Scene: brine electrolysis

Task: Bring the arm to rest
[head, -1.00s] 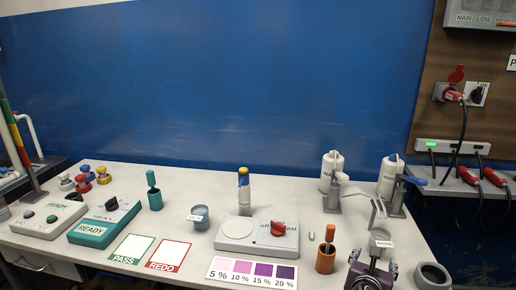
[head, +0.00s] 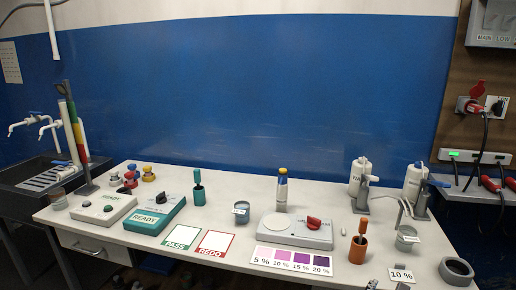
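My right gripper (head: 387,286) barely shows at the bottom edge of the head view, in front of the table's front right part. Two small dark fingertip parts stand apart there, with nothing visible held between them. The rest of that gripper and its arm are cut off by the frame. A white "10 %" card (head: 401,275) is just beyond the fingertips. A small labelled cup (head: 407,239) stands behind the card. My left gripper is not in view.
The white table (head: 120,240) carries an orange holder (head: 358,248), a grey ring (head: 456,271), a grey device with a red knob (head: 290,231), a colour chart (head: 291,261) and green holder (head: 199,190). Bottles (head: 416,183) stand back right. A sink (head: 40,180) is at left.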

